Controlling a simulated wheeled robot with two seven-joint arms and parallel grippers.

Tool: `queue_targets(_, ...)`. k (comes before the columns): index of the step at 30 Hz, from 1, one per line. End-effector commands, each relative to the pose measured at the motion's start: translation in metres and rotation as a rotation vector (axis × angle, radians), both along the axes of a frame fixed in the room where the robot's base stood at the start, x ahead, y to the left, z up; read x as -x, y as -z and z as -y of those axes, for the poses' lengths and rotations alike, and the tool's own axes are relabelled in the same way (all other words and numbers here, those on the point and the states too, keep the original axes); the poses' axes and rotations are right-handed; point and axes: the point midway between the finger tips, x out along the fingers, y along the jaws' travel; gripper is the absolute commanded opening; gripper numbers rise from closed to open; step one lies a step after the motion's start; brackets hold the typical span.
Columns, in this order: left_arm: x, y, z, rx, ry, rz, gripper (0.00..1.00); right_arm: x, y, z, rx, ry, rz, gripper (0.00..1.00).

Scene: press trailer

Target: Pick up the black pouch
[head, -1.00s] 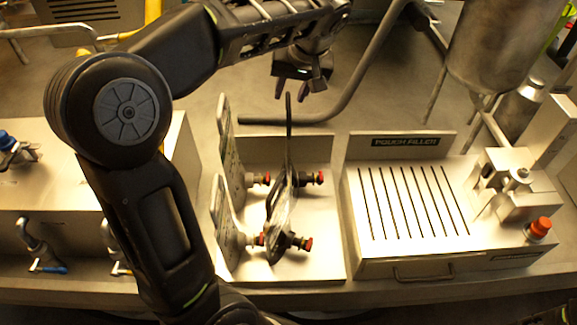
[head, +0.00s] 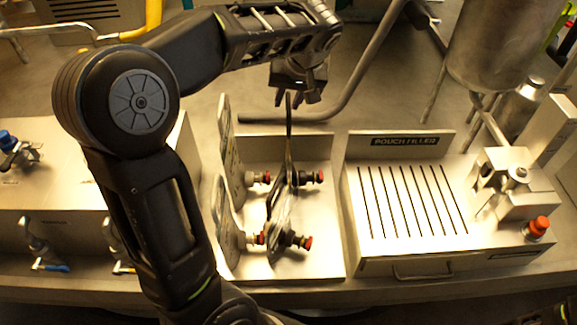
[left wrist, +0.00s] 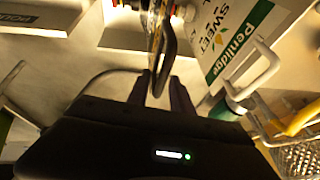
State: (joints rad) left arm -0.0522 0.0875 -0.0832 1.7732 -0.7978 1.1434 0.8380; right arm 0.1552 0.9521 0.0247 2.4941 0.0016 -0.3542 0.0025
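The black pouch (head: 289,150) stands upright, nearly edge-on, in the metal rack, with a red-capped spout (head: 315,177) on its right side. Its black loop handle points to the back and also shows in the left wrist view (left wrist: 170,45). My left gripper (head: 297,98) is at the far end of this handle. In the left wrist view its two fingers (left wrist: 163,92) lie on either side of the handle with a gap between them. My right gripper is not in view.
White pouches (head: 230,150) stand left of the black one; one label (left wrist: 235,35) reads "Penlidge". Another dark pouch (head: 281,212) stands in front. The slotted pouch filler (head: 415,200) is to the right. A bent metal pipe (head: 350,80) runs behind the gripper.

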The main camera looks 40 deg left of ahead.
Motion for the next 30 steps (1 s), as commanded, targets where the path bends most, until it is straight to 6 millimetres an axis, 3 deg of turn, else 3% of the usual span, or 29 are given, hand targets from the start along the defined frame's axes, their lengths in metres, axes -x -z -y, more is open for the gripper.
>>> queue_targets(9, 0.0000, 0.0000, 0.0000, 0.000, 0.000, 0.000, 0.00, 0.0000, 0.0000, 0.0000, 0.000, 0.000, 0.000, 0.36)
queue_targets(30, 0.0001, 0.0002, 0.0001, 0.001, 0.000, -0.001, 0.00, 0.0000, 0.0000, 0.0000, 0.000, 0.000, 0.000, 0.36)
